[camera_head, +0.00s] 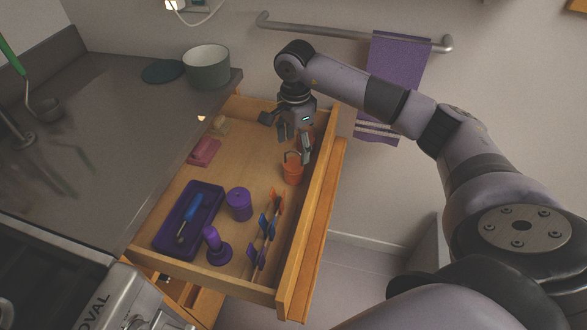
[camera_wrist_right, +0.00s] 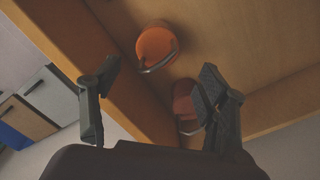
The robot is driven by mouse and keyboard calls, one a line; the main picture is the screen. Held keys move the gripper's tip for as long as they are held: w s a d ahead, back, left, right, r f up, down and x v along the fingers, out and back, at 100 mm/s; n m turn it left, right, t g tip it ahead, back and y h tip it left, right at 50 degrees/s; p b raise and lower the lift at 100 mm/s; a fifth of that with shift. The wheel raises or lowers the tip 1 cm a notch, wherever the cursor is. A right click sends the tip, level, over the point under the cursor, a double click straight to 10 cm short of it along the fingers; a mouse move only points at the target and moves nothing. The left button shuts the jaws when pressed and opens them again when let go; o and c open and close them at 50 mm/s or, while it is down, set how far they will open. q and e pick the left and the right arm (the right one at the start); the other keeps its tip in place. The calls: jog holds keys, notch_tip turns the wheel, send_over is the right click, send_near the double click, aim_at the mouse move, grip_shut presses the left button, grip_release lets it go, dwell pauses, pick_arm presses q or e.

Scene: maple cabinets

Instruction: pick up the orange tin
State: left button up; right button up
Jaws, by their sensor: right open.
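An orange tin (camera_head: 292,172) with a thin wire handle stands upright in the open wooden drawer, near its right wall. The right wrist view shows its round orange end (camera_wrist_right: 155,44) with the handle curving along one edge. My right gripper (camera_head: 294,141) is above the drawer, just behind the tin in the head view. Its jaws are open and empty, and the tin is apart from the fingers. In the right wrist view the tin appears beyond the gap between the fingertips (camera_wrist_right: 161,72). My left gripper is not in view.
A reddish-brown object (camera_wrist_right: 183,103) lies near the right finger in the wrist view. The drawer (camera_head: 180,180) also holds a purple tray (camera_head: 163,240), a purple canister (camera_head: 239,205), a purple stand (camera_head: 219,254) and a pink box (camera_head: 203,152). Upright blue and orange pieces stand along its right.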

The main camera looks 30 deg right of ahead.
aim_at(294, 164)
notch_tip(294, 164, down, 2)
jog(key=shift+f, duration=0.2)
jog(key=f, duration=0.3)
jog(key=f+p, duration=0.1)
jog(key=shift+s+a+f, duration=0.15)
jog(key=shift+s+a, duration=0.1)
jog(key=shift+a, duration=0.15)
jog(key=shift+f, duration=0.4)
jog(key=c, duration=1.3)
jog(key=shift+r, duration=0.1)
